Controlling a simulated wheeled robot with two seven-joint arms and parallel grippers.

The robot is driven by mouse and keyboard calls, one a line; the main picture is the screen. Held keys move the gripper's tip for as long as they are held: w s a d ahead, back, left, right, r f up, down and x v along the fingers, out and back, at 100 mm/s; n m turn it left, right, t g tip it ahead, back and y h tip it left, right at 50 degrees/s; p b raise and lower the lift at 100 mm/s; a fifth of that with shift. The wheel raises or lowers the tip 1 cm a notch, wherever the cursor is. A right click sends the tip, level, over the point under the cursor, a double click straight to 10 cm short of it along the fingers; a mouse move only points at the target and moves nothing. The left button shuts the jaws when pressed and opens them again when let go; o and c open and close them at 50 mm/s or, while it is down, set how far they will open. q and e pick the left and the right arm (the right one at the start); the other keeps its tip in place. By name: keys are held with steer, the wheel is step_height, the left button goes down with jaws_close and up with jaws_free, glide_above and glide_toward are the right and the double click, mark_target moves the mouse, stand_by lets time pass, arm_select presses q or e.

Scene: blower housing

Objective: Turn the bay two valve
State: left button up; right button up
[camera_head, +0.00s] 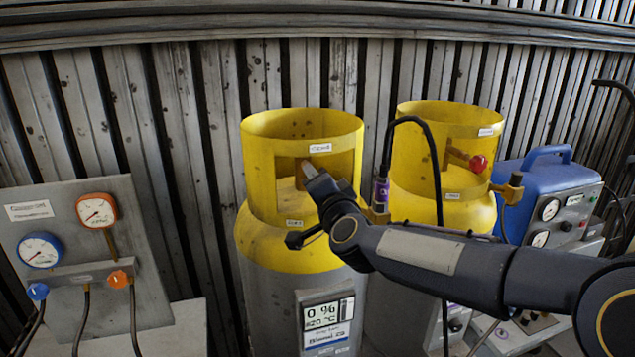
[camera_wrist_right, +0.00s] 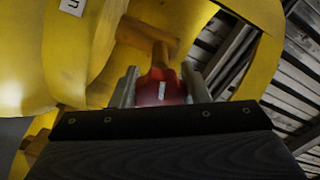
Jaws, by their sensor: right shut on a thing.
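Two gas cylinders with yellow collars stand side by side, the left cylinder (camera_head: 290,262) and the right cylinder (camera_head: 443,205). My right gripper (camera_head: 311,172) reaches into the opening of the left cylinder's collar. In the right wrist view, its two grey fingers (camera_wrist_right: 160,88) are shut on a red valve knob (camera_wrist_right: 160,92), one finger on each side. In the head view my gripper and wrist hide this knob. The right cylinder's red knob (camera_head: 478,163) is in plain view. My left gripper is not in view.
A gauge panel (camera_head: 70,225) with two dials and hoses stands at left. A blue machine (camera_head: 548,195) is at right. A display (camera_head: 327,322) reading 0 % is on the left cylinder. Corrugated wall (camera_head: 190,130) behind.

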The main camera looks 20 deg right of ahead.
steer(key=shift+f, duration=0.15)
steer(key=o, duration=1)
steer(key=shift+c, duration=0.2)
steer(key=s, duration=0.8)
steer(key=shift+b, duration=0.45)
steer(key=shift+d, duration=0.1)
steer(key=s+d+f+n+g+y, duration=0.1)
steer(key=s+f+n+g, duration=0.4)
steer(key=s+f, duration=0.6)
steer(key=s+d+f+n+g+y, duration=0.2)
steer(key=s+f+n+g, duration=0.3)
steer(key=s+f, duration=0.5)
steer(key=s+g, duration=0.2)
steer(key=s, duration=0.5)
steer(key=shift+s+d+f, duration=0.25)
steer(key=shift+f, duration=0.15)
